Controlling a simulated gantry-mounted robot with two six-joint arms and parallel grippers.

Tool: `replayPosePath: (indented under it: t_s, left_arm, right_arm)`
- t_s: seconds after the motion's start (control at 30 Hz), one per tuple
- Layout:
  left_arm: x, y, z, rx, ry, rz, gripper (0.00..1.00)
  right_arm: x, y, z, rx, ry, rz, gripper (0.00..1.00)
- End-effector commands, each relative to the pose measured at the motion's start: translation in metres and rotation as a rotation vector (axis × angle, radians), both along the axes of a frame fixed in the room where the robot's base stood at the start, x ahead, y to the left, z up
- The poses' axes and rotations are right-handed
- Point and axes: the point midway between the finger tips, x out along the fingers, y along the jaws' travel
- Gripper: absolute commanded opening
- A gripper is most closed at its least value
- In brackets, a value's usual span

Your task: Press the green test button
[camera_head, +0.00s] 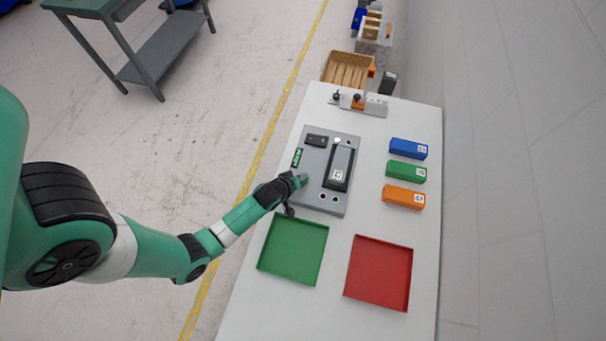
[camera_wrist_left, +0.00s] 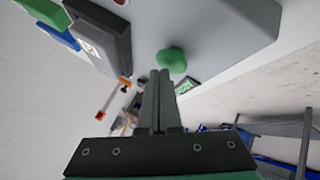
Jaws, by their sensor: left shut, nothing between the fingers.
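The green test button (camera_wrist_left: 172,60) is a rounded green knob on the grey test machine (camera_head: 325,196). In the head view the button (camera_head: 304,177) shows at the machine's left side, just past the end of my left arm. My left gripper (camera_head: 297,182) is at that button. In the left wrist view its fingers (camera_wrist_left: 162,75) are shut together and empty, with their tips beside the button's lower edge. I cannot tell whether they touch it. My right gripper is in neither view.
A black block (camera_head: 340,165) sits on the machine. Green (camera_head: 293,250) and red (camera_head: 379,272) trays lie in front. Blue (camera_head: 408,149), green (camera_head: 406,171) and orange (camera_head: 404,197) blocks stand right of the machine. A small green display (camera_head: 297,157) is beyond the button.

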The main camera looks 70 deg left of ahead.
Motion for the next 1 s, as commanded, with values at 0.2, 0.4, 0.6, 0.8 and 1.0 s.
replayPosePath:
  t_s: [0.2,0.4,0.6,0.8,1.0]
  left_arm:
    - [0.0000,0.0000,-0.0029,0.000,0.000,0.000,0.00]
    - [0.0000,0.0000,-0.0053,0.000,0.000,0.000,0.00]
    - [-0.0001,0.0000,-0.0078,0.000,0.000,0.000,0.00]
    - [-0.0001,-0.0001,-0.0096,-0.001,0.001,0.000,0.00]
    - [-0.0003,-0.0002,-0.0095,-0.001,0.001,0.000,0.00]
  right_arm:
    - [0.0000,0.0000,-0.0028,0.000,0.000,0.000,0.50]
    - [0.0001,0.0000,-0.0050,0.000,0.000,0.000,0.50]
    - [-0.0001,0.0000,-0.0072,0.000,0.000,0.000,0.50]
    - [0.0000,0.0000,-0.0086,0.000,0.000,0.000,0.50]
    - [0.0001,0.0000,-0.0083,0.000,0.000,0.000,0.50]
